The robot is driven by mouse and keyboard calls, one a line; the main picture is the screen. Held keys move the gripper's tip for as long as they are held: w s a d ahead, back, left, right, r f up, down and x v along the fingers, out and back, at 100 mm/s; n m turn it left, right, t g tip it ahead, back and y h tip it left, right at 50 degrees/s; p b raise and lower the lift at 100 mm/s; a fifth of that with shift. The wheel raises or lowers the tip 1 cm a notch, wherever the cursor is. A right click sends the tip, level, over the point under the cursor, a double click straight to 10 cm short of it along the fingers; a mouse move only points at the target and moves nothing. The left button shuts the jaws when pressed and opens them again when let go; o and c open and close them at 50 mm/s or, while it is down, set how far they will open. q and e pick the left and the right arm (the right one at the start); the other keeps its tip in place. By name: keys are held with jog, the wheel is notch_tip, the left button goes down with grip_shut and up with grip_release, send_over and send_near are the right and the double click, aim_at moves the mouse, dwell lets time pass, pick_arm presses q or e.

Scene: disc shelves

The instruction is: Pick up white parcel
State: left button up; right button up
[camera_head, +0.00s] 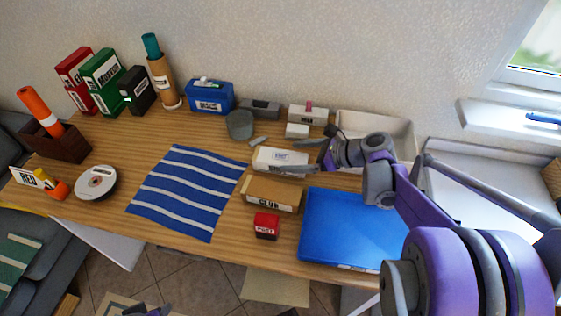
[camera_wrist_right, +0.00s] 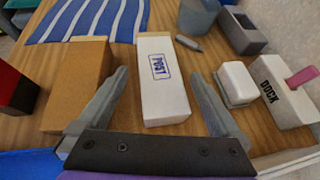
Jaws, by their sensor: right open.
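The white parcel (camera_head: 278,161) is a long white box with a blue POST stamp, lying on the wooden table near its middle. In the right wrist view the white parcel (camera_wrist_right: 160,85) lies lengthwise between the two fingers. My right gripper (camera_head: 303,156) is open at the right end of the parcel, with nothing held. In the right wrist view the right gripper (camera_wrist_right: 160,74) has one finger on each side of the parcel, with gaps showing. A small purple and dark part at the bottom edge of the head view looks like my left gripper (camera_head: 148,311), mostly cut off.
A brown CLUB box (camera_head: 271,194) lies close beside the parcel. A small white box (camera_wrist_right: 236,83) and DOCK box (camera_wrist_right: 285,92) stand on its other side. A grey cup (camera_head: 240,124), red box (camera_head: 266,226), blue tray (camera_head: 350,226) and striped cloth (camera_head: 188,190) are nearby.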

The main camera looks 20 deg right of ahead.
aim_at(283, 157)
jog(key=x, duration=0.3)
jog(key=shift+w+a+f, duration=0.15)
jog(key=shift+f, duration=0.05)
jog(key=c, duration=1.5)
jog(key=shift+r, duration=0.1)
